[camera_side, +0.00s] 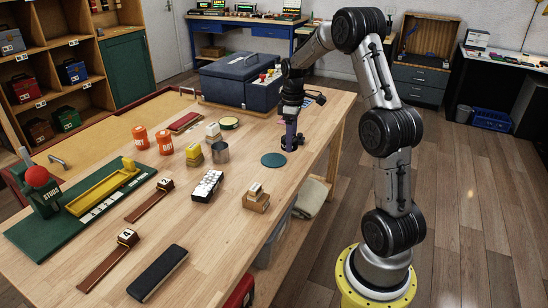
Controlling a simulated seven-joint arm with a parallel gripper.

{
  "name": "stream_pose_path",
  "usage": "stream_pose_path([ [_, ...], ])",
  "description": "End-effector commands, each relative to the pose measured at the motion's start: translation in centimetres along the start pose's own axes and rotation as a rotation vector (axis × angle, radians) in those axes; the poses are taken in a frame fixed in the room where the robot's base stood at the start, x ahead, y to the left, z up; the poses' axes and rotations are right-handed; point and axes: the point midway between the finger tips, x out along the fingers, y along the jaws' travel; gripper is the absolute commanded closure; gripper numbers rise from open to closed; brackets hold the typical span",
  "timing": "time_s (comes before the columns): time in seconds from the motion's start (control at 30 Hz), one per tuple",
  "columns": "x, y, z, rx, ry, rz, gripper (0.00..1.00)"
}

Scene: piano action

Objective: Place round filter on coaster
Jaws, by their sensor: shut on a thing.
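The coaster seems to be the flat round teal disc (273,160) lying on the wooden table near its right edge. My gripper (292,144) points down just to the right of and behind the coaster, low over the tabletop. It is shut on a small dark thing at its fingertips, which I take to be the round filter; the fingers mostly hide it and its shape is not clear. Whether it touches the table I cannot tell. The coaster's visible top is bare.
A metal cup (221,153) and stacked yellow blocks (194,156) stand left of the coaster. A round green-rimmed tin (229,123) lies behind. A small wooden block stack (256,198) is in front. A large blue-grey toolbox (240,80) stands at the back.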

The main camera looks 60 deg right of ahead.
Motion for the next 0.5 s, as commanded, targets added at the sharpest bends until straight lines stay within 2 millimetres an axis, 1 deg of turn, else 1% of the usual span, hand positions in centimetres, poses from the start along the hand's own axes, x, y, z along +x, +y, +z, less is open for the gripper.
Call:
stream_pose_path([
  [0.1, 1.1, 1.8, -1.4, -0.001, -0.001, -0.001, 0.89],
  [0.43, 4.0, 6.7, -5.2, -0.003, -0.001, -0.001, 0.89],
  [0.5, 5.5, 7.5, -5.8, -0.003, -0.002, -0.003, 0.89],
])
